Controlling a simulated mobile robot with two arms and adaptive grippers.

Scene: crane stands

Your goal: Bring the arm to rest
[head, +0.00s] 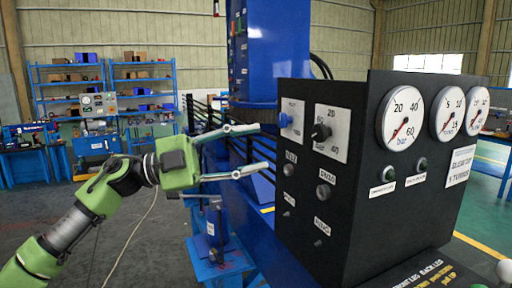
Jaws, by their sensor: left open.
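My left gripper (252,150) comes in from the left on a green and grey arm. Its two metal fingers are spread wide apart and nothing is between them. The fingertips point right, toward the left side of a black control box (359,183); I cannot tell whether they touch it. The box's front-left face carries a blue knob (285,121), a black knob (320,132) and several smaller switches. My right gripper is not in view.
Three round gauges, one of them the left gauge (402,117), sit on the box's right face. A tall blue column (268,55) stands behind. Blue shelves (145,92) with boxes stand at the back left. Grey floor (150,235) is open at the lower left, crossed by a thin cable.

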